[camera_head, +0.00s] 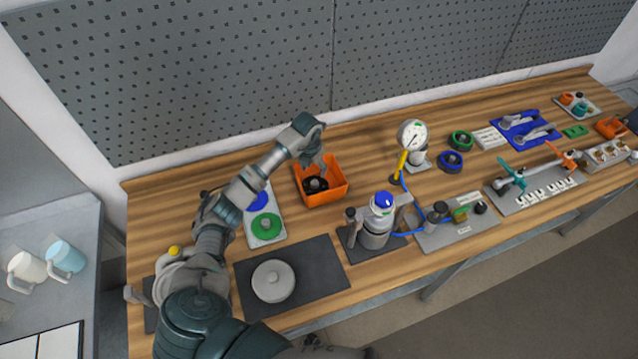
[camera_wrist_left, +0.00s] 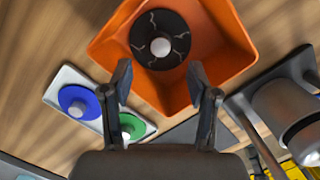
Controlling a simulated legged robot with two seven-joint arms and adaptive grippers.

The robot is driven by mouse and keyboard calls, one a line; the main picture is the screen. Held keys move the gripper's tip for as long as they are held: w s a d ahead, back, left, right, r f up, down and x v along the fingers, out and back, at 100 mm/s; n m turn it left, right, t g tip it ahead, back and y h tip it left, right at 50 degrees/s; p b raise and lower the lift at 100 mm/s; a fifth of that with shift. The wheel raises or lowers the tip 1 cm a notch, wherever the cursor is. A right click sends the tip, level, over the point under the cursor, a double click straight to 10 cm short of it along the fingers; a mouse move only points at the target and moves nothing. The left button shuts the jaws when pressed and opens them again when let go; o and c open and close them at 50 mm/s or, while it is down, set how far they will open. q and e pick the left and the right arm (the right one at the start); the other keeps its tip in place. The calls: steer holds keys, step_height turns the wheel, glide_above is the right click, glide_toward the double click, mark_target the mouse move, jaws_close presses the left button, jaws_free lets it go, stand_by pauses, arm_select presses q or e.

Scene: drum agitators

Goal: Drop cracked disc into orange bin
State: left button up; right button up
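The cracked disc (camera_head: 316,185) is black with a pale hub. It is inside the orange bin (camera_head: 334,199), and in the left wrist view the disc (camera_wrist_left: 150,28) shows white crack lines. The orange bin (camera_wrist_left: 235,50) surrounds it in that view. My left gripper (camera_head: 316,166) is over the bin, above the disc. In the left wrist view my left gripper (camera_wrist_left: 160,82) has its two fingers spread apart with nothing between them. The disc is apart from the fingers. My right gripper is not in view.
A pale tray (camera_head: 279,237) left of the bin holds a blue disc (camera_head: 257,202) and a green disc (camera_head: 265,226). A grey round lid (camera_head: 273,281) lies on a dark mat (camera_head: 318,272). A pressure gauge (camera_head: 412,136) and a blue-capped vessel (camera_head: 378,222) stand to the right.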

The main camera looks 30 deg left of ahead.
arm_select(q)
steer(key=shift+r, duration=0.1)
step_height(320, 180, up, 12)
steer(key=s, duration=0.1)
steer(key=shift+s+f, duration=0.25)
steer(key=shift+s, duration=0.05)
steer(key=shift+s+f, duration=0.1)
stand_by(0.4)
